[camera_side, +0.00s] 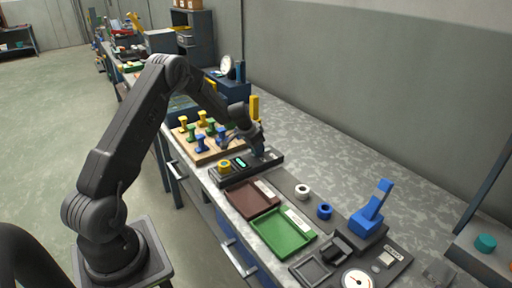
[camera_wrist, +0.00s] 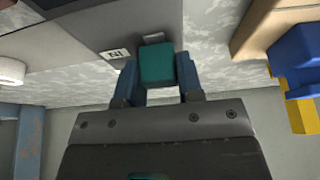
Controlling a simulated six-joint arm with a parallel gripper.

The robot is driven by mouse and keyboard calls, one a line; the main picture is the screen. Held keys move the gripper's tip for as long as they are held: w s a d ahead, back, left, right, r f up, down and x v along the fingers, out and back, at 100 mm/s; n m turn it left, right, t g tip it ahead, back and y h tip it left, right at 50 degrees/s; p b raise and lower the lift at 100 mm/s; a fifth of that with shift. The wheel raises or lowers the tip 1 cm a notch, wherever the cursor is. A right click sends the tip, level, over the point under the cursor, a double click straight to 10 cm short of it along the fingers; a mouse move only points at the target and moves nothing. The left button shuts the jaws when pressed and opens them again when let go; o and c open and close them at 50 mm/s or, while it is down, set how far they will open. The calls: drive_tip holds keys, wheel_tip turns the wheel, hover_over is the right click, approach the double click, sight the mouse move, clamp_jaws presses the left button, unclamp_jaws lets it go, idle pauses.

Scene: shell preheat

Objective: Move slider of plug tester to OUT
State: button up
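The plug tester (camera_side: 232,172) is a dark flat box on the bench in the side view. It carries a yellow round plug and a small lit green display (camera_side: 240,162). My gripper (camera_side: 259,152) is low over its far end. In the wrist view, the slider's teal knob (camera_wrist: 157,65) stands between the two blue-grey fingers of my gripper (camera_wrist: 157,76), which appear to touch both its sides. An "IN" label (camera_wrist: 115,53) is just left of the knob. Another small plate (camera_wrist: 153,38) is partly hidden behind the knob, its text unreadable. The slider is hidden in the side view.
A wooden rack (camera_side: 207,155) with several yellow, green and blue plugs stands beside the tester. Nearer are a brown tray (camera_side: 250,200), a green tray (camera_side: 283,236), white ring (camera_side: 302,191), blue ring (camera_side: 324,211) and a blue-levered device (camera_side: 369,220). The bench right of the tester is clear.

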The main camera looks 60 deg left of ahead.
sight(270, 149)
clamp_jaws()
drive_tip(key=shift+w, duration=2.5)
drive_tip(key=o, duration=0.6)
unclamp_jaws()
drive_tip(key=shift+c, duration=0.2)
drive_tip(key=v, duration=1.4)
drive_tip(key=shift+s+f, duration=0.1)
